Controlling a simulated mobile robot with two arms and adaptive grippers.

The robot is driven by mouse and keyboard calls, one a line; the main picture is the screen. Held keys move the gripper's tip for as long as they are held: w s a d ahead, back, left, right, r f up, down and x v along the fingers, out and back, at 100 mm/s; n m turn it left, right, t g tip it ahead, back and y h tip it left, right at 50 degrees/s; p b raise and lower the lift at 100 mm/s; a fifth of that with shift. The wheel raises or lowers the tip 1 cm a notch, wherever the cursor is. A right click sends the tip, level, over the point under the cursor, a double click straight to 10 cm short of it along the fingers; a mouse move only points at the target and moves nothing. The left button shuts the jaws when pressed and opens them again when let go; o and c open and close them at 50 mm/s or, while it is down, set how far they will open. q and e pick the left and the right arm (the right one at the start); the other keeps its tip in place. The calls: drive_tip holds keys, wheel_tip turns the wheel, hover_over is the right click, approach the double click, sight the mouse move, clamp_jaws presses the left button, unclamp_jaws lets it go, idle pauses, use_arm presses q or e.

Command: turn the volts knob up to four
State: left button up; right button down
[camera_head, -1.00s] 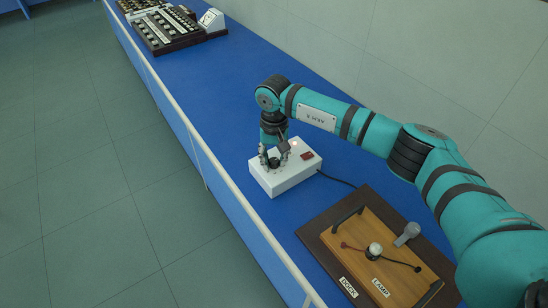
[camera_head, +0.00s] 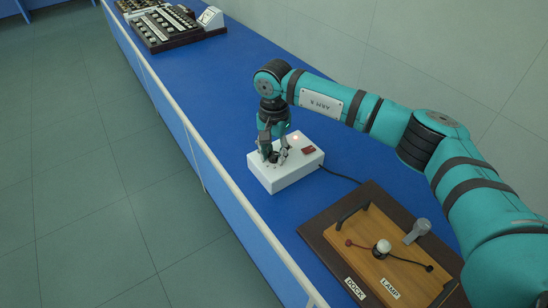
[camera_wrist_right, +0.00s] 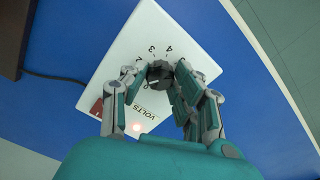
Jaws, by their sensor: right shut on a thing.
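The volts knob (camera_wrist_right: 160,73) is a dark round dial on top of a white box (camera_wrist_right: 115,50), which also shows in the head view (camera_head: 290,181). Printed numbers, among them 2, 3 and 4, curve around the knob, and the word VOLTS stands beside it. My right gripper (camera_head: 274,158) points down over the box and is shut on the knob, its fingers on either side in the right wrist view (camera_wrist_right: 158,82). The fingers hide part of the dial, and I cannot tell which number it points to. My left gripper is out of view.
The box has a red switch (camera_head: 308,149) and a glowing light (camera_head: 296,137). A dark cable (camera_head: 340,176) runs from it. A dock tray (camera_head: 322,239) with a lamp (camera_head: 383,246) lies nearer on the blue bench (camera_head: 205,95). Dark racks (camera_head: 165,30) stand at the far end.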

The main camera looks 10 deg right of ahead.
drive_tip(key=m+b, duration=0.2)
drive_tip(key=m, duration=0.1)
drive_tip(key=shift+f+m, duration=0.1)
drive_tip(key=shift+m, duration=0.3)
drive_tip(key=m+b, duration=0.1)
drive_tip(key=m, duration=0.1)
drive_tip(key=shift+m, duration=0.3)
drive_tip(key=m+b, duration=0.2)
drive_tip(key=m, duration=0.1)
drive_tip(key=shift+m, duration=0.3)
drive_tip(key=m+b, duration=0.1)
drive_tip(key=m, duration=0.2)
drive_tip(key=shift+m, duration=0.4)
drive_tip(key=m+b, duration=0.1)
drive_tip(key=m, duration=0.5)
drive_tip(key=shift+r, duration=0.2)
drive_tip(key=m+b, duration=0.1)
drive_tip(key=m, duration=0.4)
drive_tip(key=shift+w, duration=0.1)
drive_tip(key=shift+r+m, duration=0.1)
drive_tip(key=shift+m, duration=0.3)
drive_tip(key=c, duration=1)
unclamp_jaws()
